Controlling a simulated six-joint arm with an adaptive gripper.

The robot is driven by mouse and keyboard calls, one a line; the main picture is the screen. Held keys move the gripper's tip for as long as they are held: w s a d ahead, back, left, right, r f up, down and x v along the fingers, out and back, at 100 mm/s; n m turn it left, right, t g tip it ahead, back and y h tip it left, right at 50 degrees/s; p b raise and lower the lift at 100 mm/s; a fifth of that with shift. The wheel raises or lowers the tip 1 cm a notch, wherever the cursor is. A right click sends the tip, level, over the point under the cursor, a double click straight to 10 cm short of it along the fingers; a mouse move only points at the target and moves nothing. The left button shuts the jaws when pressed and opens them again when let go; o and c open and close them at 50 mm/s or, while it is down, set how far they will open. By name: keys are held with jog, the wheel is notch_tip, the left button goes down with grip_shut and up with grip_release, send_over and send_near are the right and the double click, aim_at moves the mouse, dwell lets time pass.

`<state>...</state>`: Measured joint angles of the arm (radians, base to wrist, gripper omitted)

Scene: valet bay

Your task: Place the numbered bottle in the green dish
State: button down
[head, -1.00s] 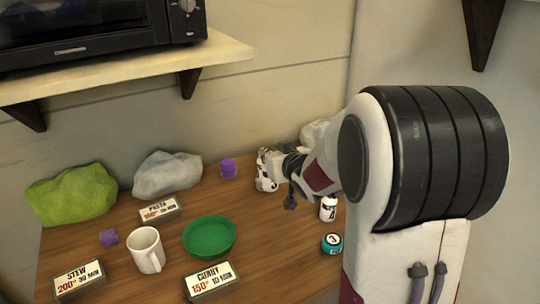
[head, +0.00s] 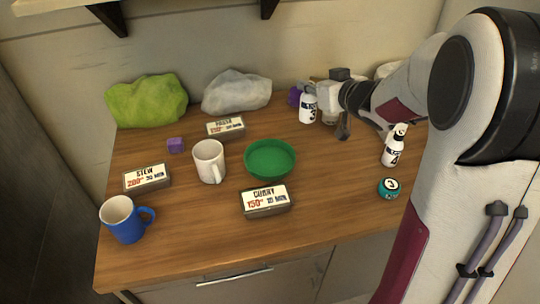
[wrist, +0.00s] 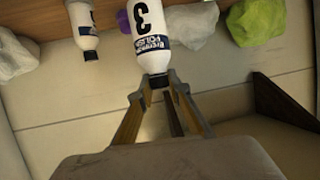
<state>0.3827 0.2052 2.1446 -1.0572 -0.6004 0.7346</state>
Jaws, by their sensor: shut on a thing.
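A white bottle marked 3 (head: 308,108), with a dark cap, hangs from my gripper (head: 316,87). The wrist view shows the fingertips (wrist: 158,82) shut on the cap of this bottle (wrist: 152,30). In the head view it is at the back of the table, behind and to the right of the green dish (head: 270,160), clear of it. How far its base is above the table is hard to tell. The dish looks empty. Another white bottle, marked 4 (head: 393,152), stands on the right near my arm.
A teal round item marked 2 (head: 388,188) sits at the right. A white mug (head: 209,160) stands left of the dish, the curry sign (head: 265,200) in front, the pasta sign (head: 225,128) behind. A blue mug (head: 124,222) is front left.

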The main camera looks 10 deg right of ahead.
jog(key=s+a+n+g+y, duration=0.1)
jog(key=s+a+n+y, duration=0.1)
jog(key=a, duration=0.3)
jog(key=s+a+n+g+y, duration=0.1)
jog(key=a+n+y, duration=0.2)
jog(key=a, duration=0.3)
jog(key=shift+s+a+y, duration=0.25)
jog(key=shift+s+y, duration=0.05)
jog(key=shift+s, duration=0.1)
jog(key=shift+f, duration=0.25)
jog(key=shift+f, duration=3)
jog(key=shift+f, duration=1.9)
jog(key=shift+f, duration=0.15)
jog(key=c, duration=1.9)
grip_release()
